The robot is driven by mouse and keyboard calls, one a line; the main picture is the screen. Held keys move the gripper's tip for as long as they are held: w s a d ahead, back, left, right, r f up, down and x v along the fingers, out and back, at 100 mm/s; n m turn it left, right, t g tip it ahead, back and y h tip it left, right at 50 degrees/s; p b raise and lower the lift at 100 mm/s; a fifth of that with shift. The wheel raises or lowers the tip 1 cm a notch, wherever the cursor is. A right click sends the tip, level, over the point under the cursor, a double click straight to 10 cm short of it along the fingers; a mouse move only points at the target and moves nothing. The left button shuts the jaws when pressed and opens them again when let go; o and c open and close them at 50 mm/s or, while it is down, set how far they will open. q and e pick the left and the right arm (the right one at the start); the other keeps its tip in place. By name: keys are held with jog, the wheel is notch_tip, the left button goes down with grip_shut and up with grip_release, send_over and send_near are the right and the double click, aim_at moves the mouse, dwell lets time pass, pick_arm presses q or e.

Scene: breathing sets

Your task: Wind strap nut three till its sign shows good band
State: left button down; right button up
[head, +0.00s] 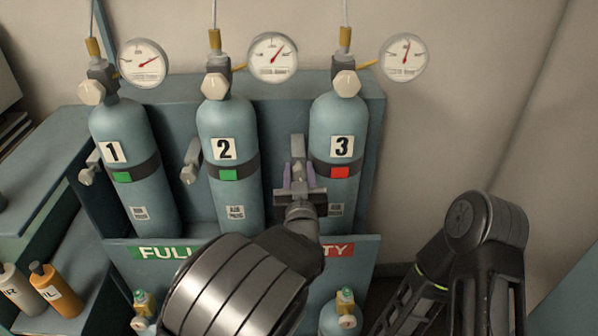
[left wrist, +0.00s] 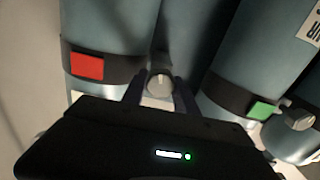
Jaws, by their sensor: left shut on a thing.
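Cylinder three (head: 335,125) stands at the right of the rack, with a dark strap around it. Its strap sign (head: 340,172) is red; it also shows red in the left wrist view (left wrist: 87,66). My left gripper (head: 299,180) is at the left side of cylinder three's strap, shut on strap nut three (left wrist: 159,82), which sits between its fingers in the left wrist view. In the head view the nut is largely hidden by the gripper. The right arm shows at the lower right, but its gripper fingers are not in view.
Cylinders one (head: 132,165) and two (head: 228,125) stand to the left, with green signs on their straps. Their strap nuts stick out at their left sides. Gauges and valves are above. A low front panel (head: 250,250) crosses the rack. Bottles (head: 56,290) stand at the lower left.

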pick_arm(q)
jog(key=shift+m, duration=0.4)
jog(key=m, duration=0.4)
jog(key=shift+d+p, duration=0.1)
jog(key=shift+p, duration=0.2)
jog(key=shift+m+p, duration=0.35)
jog(key=shift+m, duration=1.35)
jog(key=shift+f, duration=0.1)
jog(key=c, duration=1.2)
grip_release()
jog(key=shift+c, duration=0.2)
jog(key=shift+s, duration=0.15)
jog(key=s+b, duration=0.1)
jog(key=s, duration=0.6)
jog(key=shift+s, duration=0.3)
